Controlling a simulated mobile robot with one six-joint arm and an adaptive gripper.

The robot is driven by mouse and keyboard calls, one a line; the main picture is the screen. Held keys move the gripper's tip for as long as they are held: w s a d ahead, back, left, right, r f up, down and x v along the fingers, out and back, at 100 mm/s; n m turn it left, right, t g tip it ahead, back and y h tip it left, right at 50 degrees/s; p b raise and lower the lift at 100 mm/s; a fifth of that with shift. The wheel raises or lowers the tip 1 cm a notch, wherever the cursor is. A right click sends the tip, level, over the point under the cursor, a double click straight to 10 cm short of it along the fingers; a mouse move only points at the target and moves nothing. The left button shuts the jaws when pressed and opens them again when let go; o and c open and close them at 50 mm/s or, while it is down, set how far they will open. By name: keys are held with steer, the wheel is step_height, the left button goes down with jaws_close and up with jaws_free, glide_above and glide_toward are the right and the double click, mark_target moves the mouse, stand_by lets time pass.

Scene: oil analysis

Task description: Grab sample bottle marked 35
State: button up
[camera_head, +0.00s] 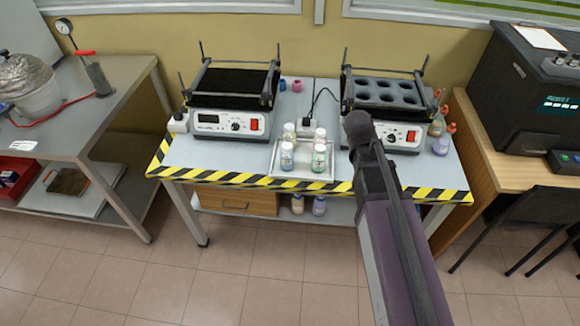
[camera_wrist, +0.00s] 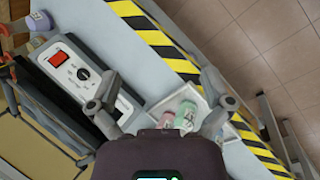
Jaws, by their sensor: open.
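Several small capped sample bottles stand upright on a metal tray (camera_head: 303,175) on the striped-edge table. A front left bottle (camera_head: 286,157) has bluish contents and a front right bottle (camera_head: 319,159) has green. Two more stand behind them. No number is readable, so I cannot tell which is marked 35. In the wrist view, a pink bottle (camera_wrist: 167,120) and a green bottle (camera_wrist: 187,117) show on the tray, partly hidden by my wrist. My gripper (camera_wrist: 160,78) is open and empty, its fingers spread wide above the table, apart from the bottles.
Shaker devices stand left (camera_head: 230,110) and right (camera_head: 385,105) of the tray. Bottles with orange caps (camera_head: 443,140) stand at the table's right end. Two bottles (camera_head: 318,205) are on the shelf below. A black machine (camera_head: 525,90) is on the right desk. Floor in front is clear.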

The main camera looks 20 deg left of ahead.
steer(key=w+a+f+n+t+h+b, duration=0.1)
steer(key=a+f+n+t+b, duration=0.25)
steer(key=a, duration=0.55)
steer(key=w+a+f+n+t+h+b, duration=0.1)
steer(key=w+a+f+n+b, duration=0.15)
steer(key=a+n+b, duration=0.4)
steer(key=n+t+b, duration=0.4)
steer(key=n+b, duration=0.1)
steer(key=n, duration=0.4)
glide_toward(282, 155)
steer(key=shift+s+a+r, duration=0.1)
steer(key=shift+s+a, duration=0.05)
steer(key=shift+s, duration=0.25)
steer(key=shift+w, duration=0.1)
steer(key=b+x, duration=0.4)
steer(key=x, duration=0.3)
steer(key=shift+x, duration=0.75)
